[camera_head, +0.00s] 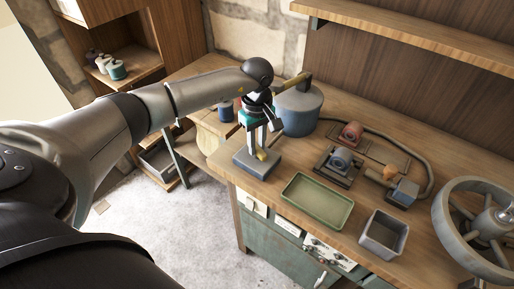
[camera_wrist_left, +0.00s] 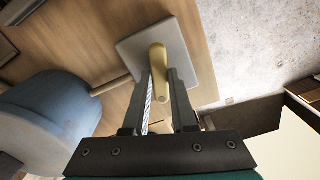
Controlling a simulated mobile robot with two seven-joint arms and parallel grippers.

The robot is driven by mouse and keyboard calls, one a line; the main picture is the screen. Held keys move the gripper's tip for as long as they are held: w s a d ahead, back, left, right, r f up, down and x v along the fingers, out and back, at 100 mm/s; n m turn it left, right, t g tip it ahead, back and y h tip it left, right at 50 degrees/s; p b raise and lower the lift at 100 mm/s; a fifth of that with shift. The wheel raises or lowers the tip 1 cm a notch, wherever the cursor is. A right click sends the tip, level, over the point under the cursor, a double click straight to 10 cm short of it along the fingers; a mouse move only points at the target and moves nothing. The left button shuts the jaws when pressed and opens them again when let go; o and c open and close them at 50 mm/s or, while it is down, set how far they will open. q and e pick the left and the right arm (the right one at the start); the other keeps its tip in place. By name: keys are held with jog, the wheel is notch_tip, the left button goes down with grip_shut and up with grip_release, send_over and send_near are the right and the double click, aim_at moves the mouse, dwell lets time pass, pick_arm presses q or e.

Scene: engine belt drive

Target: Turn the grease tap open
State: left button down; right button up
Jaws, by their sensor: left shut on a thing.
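The grease tap's brass handle (camera_wrist_left: 158,62) stands on a square grey base (camera_wrist_left: 198,48) in the left wrist view. In the head view the handle (camera_head: 262,156) is a small yellow piece on the blue-grey base block (camera_head: 247,163) at the bench's left end. My left gripper (camera_head: 263,148) reaches down from above with its fingers on either side of the handle. The wrist view shows the fingers (camera_wrist_left: 160,80) shut on the handle, whose rounded end sticks out between them. The fingers hide part of the handle. My right gripper is not in view.
A blue-grey pot (camera_head: 300,112) with a wooden-coloured arm stands close behind my gripper. A green tray (camera_head: 318,226), a grey open box (camera_head: 383,258), motor-like parts (camera_head: 341,161) and a large wheel (camera_head: 446,215) occupy the bench to the right.

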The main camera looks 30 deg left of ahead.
pick_arm(q)
jog(key=m+b, duration=0.2)
jog(key=m, duration=0.1)
jog(key=shift+f+m+b, duration=0.15)
jog(key=shift+m+b, duration=0.2)
jog(key=shift+m, duration=0.05)
jog(key=m+b, duration=0.2)
jog(key=m, duration=0.1)
jog(key=shift+m, duration=0.3)
jog(key=m+b, duration=0.2)
jog(key=m, duration=0.1)
jog(key=shift+m, duration=0.3)
jog(key=shift+m+b, duration=0.55)
jog(key=shift+m, duration=1.25)
jog(key=c, duration=0.7)
grip_release()
jog(key=shift+r, duration=0.25)
